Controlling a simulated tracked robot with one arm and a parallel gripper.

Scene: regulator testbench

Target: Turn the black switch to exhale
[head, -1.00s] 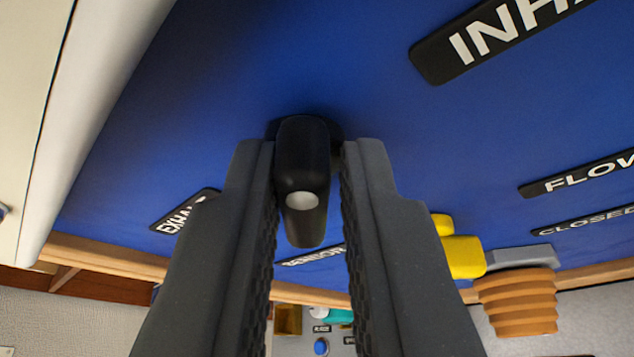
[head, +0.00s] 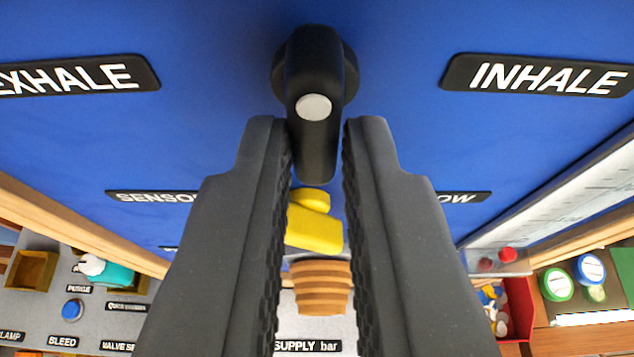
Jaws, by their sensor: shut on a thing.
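The black switch (head: 318,90) with a white dot sits high in the middle of the head view, on a blue panel (head: 210,50). Its handle hangs straight down in the picture, midway between the EXHALE label (head: 85,76) at left and the INHALE label (head: 540,76) at right. My gripper (head: 317,145) is shut on the lower part of the handle, with one finger on each side. The dark round base of the switch shows above the fingertips. The far left end of the EXHALE label is cut off by the picture edge.
A yellow part (head: 314,230) and a ribbed orange part (head: 321,286) show between my fingers. A SENSOR label (head: 155,197) is partly hidden by the left finger. A red bin (head: 517,310) is at lower right, and a grey board with a blue button (head: 72,309) at lower left.

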